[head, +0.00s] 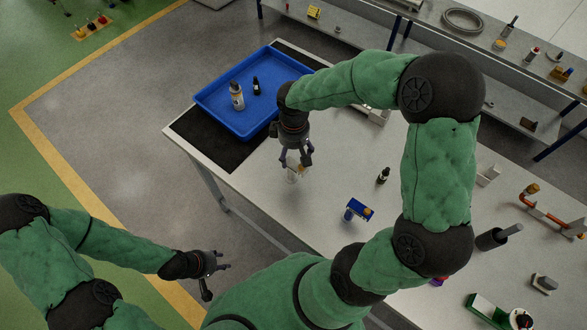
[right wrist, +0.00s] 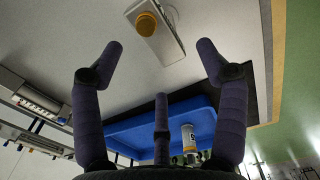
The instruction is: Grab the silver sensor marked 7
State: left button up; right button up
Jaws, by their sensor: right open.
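A silver block with a round orange top (right wrist: 146,22) lies on the light tabletop at the top of the right wrist view. It may be the silver sensor, but no 7 is readable. In the head view, a pale silvery object (head: 293,174) with a bit of orange shows below my right gripper (head: 297,163), partly hidden by the fingers. My right gripper (right wrist: 155,75) is open and empty in the right wrist view, its fingers spread and apart from the block. My left gripper (head: 217,278) hangs empty at the lower left, off the table, its fingers spread.
A blue tray (head: 212,120) on a black mat holds a white bottle (head: 237,97) and a dark bottle (head: 256,86).

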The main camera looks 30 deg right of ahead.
aim_at(295, 161)
jog(key=shift+s+d+f+b, duration=0.15)
jog(key=shift+f+b, duration=0.4)
jog(key=shift+f, duration=2.1)
jog(key=c, duration=1.4)
